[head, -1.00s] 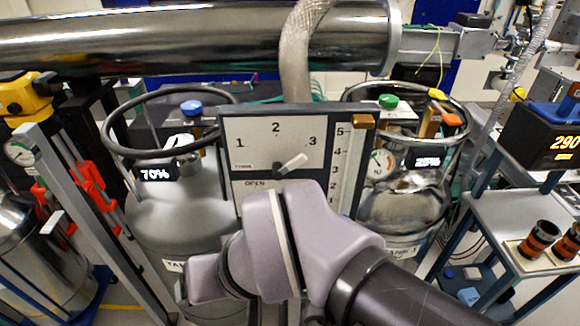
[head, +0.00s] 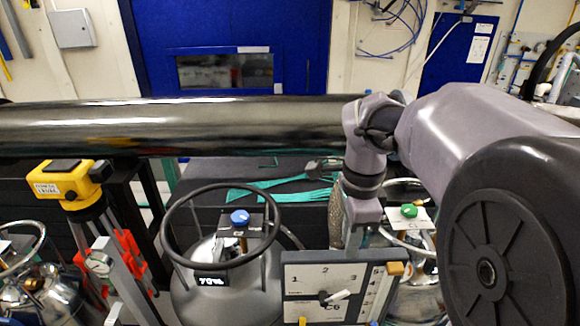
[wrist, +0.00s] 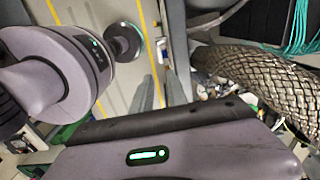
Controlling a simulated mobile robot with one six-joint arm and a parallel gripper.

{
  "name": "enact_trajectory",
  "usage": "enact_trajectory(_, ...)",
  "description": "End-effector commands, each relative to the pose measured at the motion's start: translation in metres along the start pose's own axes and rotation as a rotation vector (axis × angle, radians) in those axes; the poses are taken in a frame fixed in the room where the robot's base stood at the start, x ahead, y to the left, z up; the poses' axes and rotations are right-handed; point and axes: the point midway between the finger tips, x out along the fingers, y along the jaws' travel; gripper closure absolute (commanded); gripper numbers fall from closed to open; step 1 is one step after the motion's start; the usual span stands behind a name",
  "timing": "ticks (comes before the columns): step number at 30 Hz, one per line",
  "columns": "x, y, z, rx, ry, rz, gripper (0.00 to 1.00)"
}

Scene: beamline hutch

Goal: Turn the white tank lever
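The white lever (head: 340,296) sits on the upright panel (head: 308,272) at the bottom centre of the head view. It is a short pointer on a dial marked 1, 2 and 3. Its white end points right and slightly up, toward the 3 side. My gripper (head: 366,210) is above the panel, apart from the lever, at the end of my raised arm. The wrist view shows a lavender housing with a green light along the bottom, and no lever.
A grey tank (head: 225,290) with a ring guard and blue knob (head: 240,217) stands left of the panel. A tank with a green knob (head: 409,210) is right. A long metal pipe (head: 170,128) crosses behind. A braided hose (wrist: 250,78) is close in the wrist view.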

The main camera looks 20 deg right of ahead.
Motion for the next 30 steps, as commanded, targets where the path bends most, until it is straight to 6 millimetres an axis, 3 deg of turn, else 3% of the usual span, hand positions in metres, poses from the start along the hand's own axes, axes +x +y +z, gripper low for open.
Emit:
enact_trajectory(2, 0.001, -0.003, -0.003, 0.031, 0.004, 0.012, 0.81)
enact_trajectory(4, 0.015, -0.003, -0.004, 0.036, 0.005, 0.014, 0.81)
enact_trajectory(12, 0.084, -0.001, -0.003, 0.031, 0.004, 0.014, 0.81)
enact_trajectory(21, 0.145, 0.000, -0.003, 0.030, 0.004, 0.014, 0.81)
enact_trajectory(30, 0.174, -0.001, -0.003, 0.030, 0.004, 0.010, 0.81)
